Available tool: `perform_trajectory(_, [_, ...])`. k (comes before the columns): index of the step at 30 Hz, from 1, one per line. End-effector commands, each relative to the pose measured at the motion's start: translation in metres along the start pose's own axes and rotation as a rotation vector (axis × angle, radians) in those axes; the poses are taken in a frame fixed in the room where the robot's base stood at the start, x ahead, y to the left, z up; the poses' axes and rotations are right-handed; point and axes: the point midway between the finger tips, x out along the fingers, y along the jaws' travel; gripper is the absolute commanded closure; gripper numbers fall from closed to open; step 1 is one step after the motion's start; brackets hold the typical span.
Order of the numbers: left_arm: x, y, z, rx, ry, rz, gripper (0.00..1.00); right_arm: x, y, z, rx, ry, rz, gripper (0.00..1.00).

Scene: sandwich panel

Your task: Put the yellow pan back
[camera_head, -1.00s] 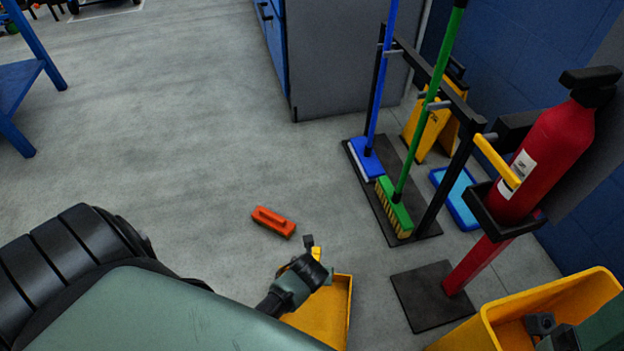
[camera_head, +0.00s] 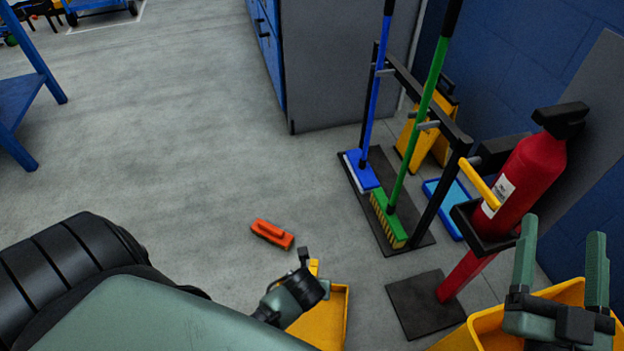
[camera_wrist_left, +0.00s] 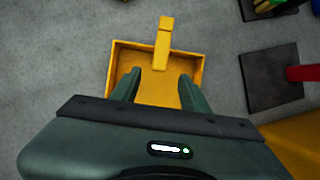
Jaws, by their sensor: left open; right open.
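The yellow pan (camera_head: 336,318) lies on the floor at the bottom middle of the head view, partly hidden by my left arm. In the left wrist view the pan (camera_wrist_left: 199,68) shows its tray and its short upright handle (camera_wrist_left: 165,35). My left gripper (camera_wrist_left: 159,74) is open; its two fingers are apart and appear over the tray, with the handle beyond their tips. I cannot tell whether they touch the pan. My right gripper (camera_head: 560,255) is open and empty, fingers upward in the picture, in front of the yellow bin (camera_head: 485,328).
An orange brush (camera_head: 272,234) lies on the floor. A rack holds a blue broom (camera_head: 362,170) and a green broom (camera_head: 388,218). A red fire extinguisher (camera_head: 520,185) stands right, near a blue tray (camera_head: 445,208). A grey cabinet (camera_head: 345,70) stands behind.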

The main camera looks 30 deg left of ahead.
Motion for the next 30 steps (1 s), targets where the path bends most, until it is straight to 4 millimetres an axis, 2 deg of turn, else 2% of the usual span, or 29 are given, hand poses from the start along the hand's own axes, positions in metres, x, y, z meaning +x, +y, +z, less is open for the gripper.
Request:
perform_trajectory(2, [-0.005,-0.006,0.006,-0.047,-0.020,-0.026,0.55,0.000,0.000,0.003,-0.001,-0.014,0.001,0.28])
perform_trajectory(5, [-0.021,-0.026,0.026,-0.224,-0.079,-0.120,0.55,0.000,0.001,0.004,-0.001,-0.019,0.001,0.28])
perform_trajectory(8, [-0.053,-0.057,0.060,-0.523,-0.143,-0.303,0.55,0.000,0.000,0.004,-0.001,-0.018,0.001,0.28])
perform_trajectory(11, [-0.104,-0.089,0.099,-0.876,-0.159,-0.557,0.55,0.000,0.000,0.004,-0.001,-0.017,0.001,0.28])
perform_trajectory(12, [-0.126,-0.100,0.113,-1.015,-0.142,-0.666,0.55,0.000,0.000,0.003,-0.001,-0.017,0.001,0.28])
perform_trajectory(14, [-0.164,-0.113,0.134,-1.213,-0.095,-0.835,0.55,0.000,0.000,0.003,-0.001,-0.017,0.001,0.28])
perform_trajectory(16, [-0.211,-0.125,0.155,-1.428,0.003,-1.040,0.55,0.000,0.000,0.003,-0.001,-0.017,0.001,0.28])
perform_trajectory(21, [-0.326,-0.132,0.190,-1.810,0.389,-1.488,0.55,0.000,0.000,0.003,-0.001,-0.016,0.001,0.28])
perform_trajectory(24, [-0.377,-0.128,0.200,-1.919,0.634,-1.663,0.55,0.000,0.000,0.003,-0.001,-0.016,0.001,0.28])
perform_trajectory(27, [-0.409,-0.122,0.204,-1.968,0.819,-1.762,0.55,0.000,0.001,0.003,-0.001,-0.016,0.001,0.28])
perform_trajectory(30, [-0.424,-0.119,0.206,-1.987,0.914,-1.803,0.55,0.000,0.001,0.003,-0.001,-0.016,0.001,0.28])
